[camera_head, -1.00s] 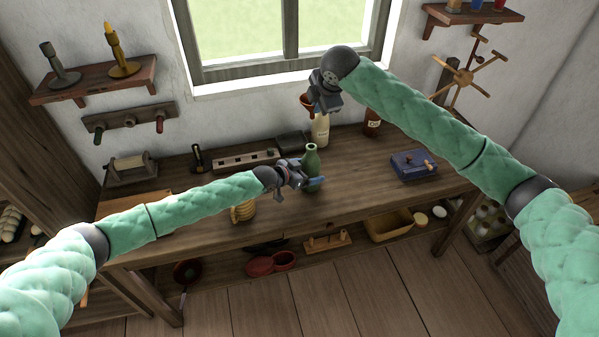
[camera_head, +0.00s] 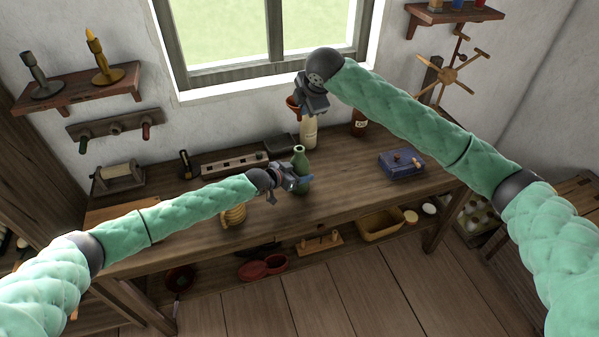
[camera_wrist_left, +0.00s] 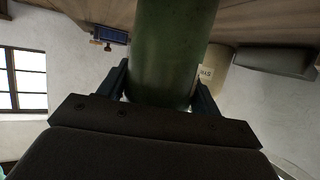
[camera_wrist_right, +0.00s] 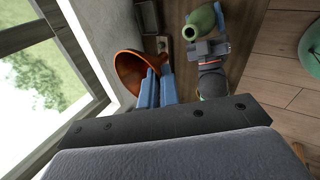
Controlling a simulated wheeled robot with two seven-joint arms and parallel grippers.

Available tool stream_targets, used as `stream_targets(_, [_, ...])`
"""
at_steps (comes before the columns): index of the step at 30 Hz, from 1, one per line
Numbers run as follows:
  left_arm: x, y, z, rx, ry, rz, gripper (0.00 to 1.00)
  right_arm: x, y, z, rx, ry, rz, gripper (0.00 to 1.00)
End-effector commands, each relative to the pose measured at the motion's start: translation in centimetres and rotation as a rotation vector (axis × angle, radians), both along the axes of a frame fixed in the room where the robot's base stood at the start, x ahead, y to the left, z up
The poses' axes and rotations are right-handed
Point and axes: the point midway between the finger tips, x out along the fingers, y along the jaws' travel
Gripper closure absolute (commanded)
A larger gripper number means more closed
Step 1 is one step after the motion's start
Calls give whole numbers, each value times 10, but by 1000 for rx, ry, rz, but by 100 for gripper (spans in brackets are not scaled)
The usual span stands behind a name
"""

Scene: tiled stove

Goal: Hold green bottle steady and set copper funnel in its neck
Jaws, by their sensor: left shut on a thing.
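The green bottle (camera_head: 299,158) stands upright on the wooden workbench (camera_head: 345,190). My left gripper (camera_head: 302,181) is shut around its body; the left wrist view shows a blue finger on each side of the bottle (camera_wrist_left: 172,50). The copper funnel (camera_head: 293,102) is in the air above and behind the bottle. My right gripper (camera_head: 305,110) holds it; in the right wrist view the funnel (camera_wrist_right: 128,68) lies beside the nearly closed blue fingers (camera_wrist_right: 158,88), wide mouth showing. The funnel is apart from the bottle (camera_wrist_right: 203,20). Its spout is hidden.
A cream bottle (camera_head: 309,134) stands just behind the green one, below the funnel. A brown bottle (camera_head: 359,123) stands to its right. A blue box (camera_head: 402,164) sits at the bench's right, a slotted rack (camera_head: 235,163) at the back left, a yellow pot (camera_head: 233,215) near the front edge.

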Motion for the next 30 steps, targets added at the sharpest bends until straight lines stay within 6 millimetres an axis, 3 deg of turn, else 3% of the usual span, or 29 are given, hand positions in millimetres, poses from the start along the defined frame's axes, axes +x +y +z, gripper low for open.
stream_targets(8, [0,0,0,1,1,0,77,-1,0,-3,1,-2,0,100])
stream_targets(13, [0,0,-1,0,1,0,77,-5,-2,-18,4,-7,-7,100])
stream_targets(17, [0,0,0,0,1,0,77,7,-16,-37,5,-13,-50,100])
stream_targets(30, [0,0,0,1,1,0,77,24,-28,-47,16,-24,296,100])
